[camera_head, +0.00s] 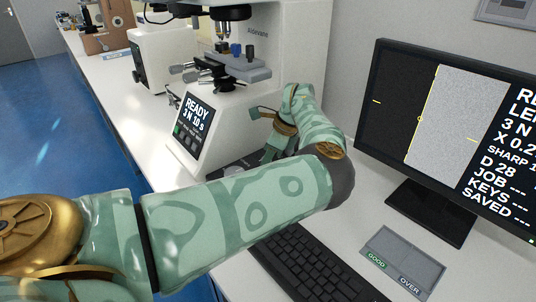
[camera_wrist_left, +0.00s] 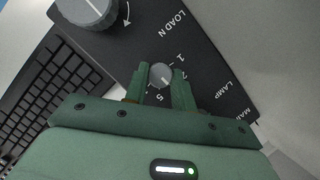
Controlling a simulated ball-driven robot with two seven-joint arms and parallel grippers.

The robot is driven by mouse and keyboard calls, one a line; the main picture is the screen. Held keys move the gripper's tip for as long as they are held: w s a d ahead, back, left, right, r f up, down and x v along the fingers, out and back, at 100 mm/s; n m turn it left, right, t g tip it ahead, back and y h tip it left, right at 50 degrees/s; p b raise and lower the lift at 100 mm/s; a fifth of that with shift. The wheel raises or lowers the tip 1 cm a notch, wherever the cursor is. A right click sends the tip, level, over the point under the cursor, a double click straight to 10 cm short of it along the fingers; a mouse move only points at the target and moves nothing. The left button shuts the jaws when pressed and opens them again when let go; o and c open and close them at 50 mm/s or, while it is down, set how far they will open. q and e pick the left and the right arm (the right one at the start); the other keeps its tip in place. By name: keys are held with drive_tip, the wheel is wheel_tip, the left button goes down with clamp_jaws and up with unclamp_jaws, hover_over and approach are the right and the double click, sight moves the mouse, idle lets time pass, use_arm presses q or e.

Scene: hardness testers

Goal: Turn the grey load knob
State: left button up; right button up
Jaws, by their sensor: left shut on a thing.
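The grey load knob (camera_wrist_left: 161,74) shows in the left wrist view as a small round grey cap on a dark control panel (camera_wrist_left: 120,48). The marking LOAD N and the numbers 1, 2 and 5 are printed beside it. My left gripper (camera_wrist_left: 160,84) is shut on this knob, with one green finger on each side. The knob's pointer setting is too small to read surely. In the head view my left arm covers most of the panel, and the knob is hidden. My right gripper is not in view.
A larger grey knob (camera_wrist_left: 88,10) with a curved arrow sits on the same panel. A keyboard (camera_head: 305,265) lies in front of my arm. The hardness tester's screen (camera_head: 193,125) reads READY, 3 N 10 s. A monitor (camera_head: 440,120) and a GOOD/OVER tray (camera_head: 405,258) stand right.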

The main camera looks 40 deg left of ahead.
use_arm(q)
drive_tip(key=p, duration=0.1)
drive_tip(key=n+p, duration=0.1)
drive_tip(key=p, duration=0.1)
drive_tip(key=shift+a+r+n+g, duration=0.1)
drive_tip(key=shift+r+n+g, duration=0.2)
drive_tip(key=shift+r, duration=0.05)
drive_tip(key=shift+f+n+h, duration=0.2)
drive_tip(key=shift+n+h, duration=0.1)
drive_tip(key=shift+n, duration=0.1)
drive_tip(key=shift+w+f+n+g+b, duration=0.1)
drive_tip(key=shift+f+n+g+b, duration=0.25)
drive_tip(key=shift+n, duration=0.45)
drive_tip(key=shift+n+g+h+b, duration=0.25)
drive_tip(key=shift+n+h+b, duration=0.55)
drive_tip(key=shift+n, duration=0.4)
drive_tip(key=shift+r+n+b, duration=0.15)
drive_tip(key=shift+n+b, duration=0.15)
drive_tip(key=shift+n, duration=0.3)
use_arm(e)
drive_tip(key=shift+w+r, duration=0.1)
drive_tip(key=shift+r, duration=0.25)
use_arm(q)
drive_tip(key=o, duration=1)
drive_tip(key=shift+a, duration=0.1)
